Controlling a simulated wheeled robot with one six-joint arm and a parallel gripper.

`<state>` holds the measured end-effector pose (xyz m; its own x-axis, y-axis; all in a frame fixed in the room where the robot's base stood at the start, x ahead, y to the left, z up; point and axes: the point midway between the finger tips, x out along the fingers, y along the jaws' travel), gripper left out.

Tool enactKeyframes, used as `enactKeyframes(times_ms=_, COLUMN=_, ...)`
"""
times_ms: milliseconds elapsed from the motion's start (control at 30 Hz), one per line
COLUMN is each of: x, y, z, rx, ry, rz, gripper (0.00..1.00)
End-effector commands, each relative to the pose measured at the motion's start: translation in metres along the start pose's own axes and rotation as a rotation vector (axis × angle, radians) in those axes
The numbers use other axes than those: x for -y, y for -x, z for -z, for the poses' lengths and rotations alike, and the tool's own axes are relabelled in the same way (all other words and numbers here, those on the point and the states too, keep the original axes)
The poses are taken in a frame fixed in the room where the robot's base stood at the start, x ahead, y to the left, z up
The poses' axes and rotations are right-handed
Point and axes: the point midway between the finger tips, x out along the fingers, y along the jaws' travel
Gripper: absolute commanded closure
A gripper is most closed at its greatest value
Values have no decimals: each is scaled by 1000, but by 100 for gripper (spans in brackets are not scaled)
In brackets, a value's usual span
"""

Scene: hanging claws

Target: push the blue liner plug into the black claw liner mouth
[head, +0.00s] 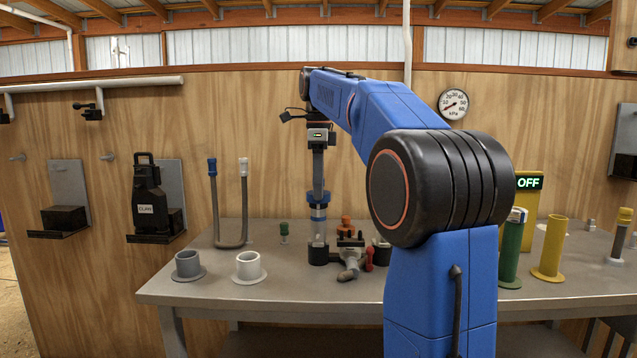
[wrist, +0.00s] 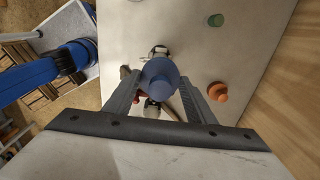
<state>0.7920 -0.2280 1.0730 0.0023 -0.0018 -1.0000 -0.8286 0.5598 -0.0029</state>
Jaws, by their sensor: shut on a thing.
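My gripper (head: 318,180) points straight down over the bench and is shut on the blue liner plug (head: 319,198). In the wrist view the round blue plug (wrist: 160,78) sits between the two fingers. The plug lines up with this liner from the head side. The liner mouth is hidden under the plug in the wrist view, so I cannot tell whether the plug is inside it or how deep.
An orange plug (wrist: 217,91) and a green plug (wrist: 215,20) stand nearby. A grey elbow pipe (head: 349,268) and a red part (head: 368,259) lie right of the liner. Two open cups, grey (head: 188,266) and white (head: 249,268), and a U-shaped tube (head: 229,243) are left.

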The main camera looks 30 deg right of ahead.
Motion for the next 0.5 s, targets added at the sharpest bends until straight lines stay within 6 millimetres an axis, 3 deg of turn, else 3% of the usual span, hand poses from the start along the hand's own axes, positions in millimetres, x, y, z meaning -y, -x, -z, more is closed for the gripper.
enactKeyframes(times_ms=200, x=0, y=-5, z=0, rx=0, ry=0, rz=1, gripper=72)
enactKeyframes(times_ms=233, x=0, y=-5, z=0, rx=0, ry=0, rz=2, gripper=48)
enactKeyframes(times_ms=300, x=0, y=-5, z=0, rx=0, ry=0, rz=2, gripper=31)
enactKeyframes(times_ms=500, x=0, y=-5, z=0, rx=0, ry=0, rz=1, gripper=28)
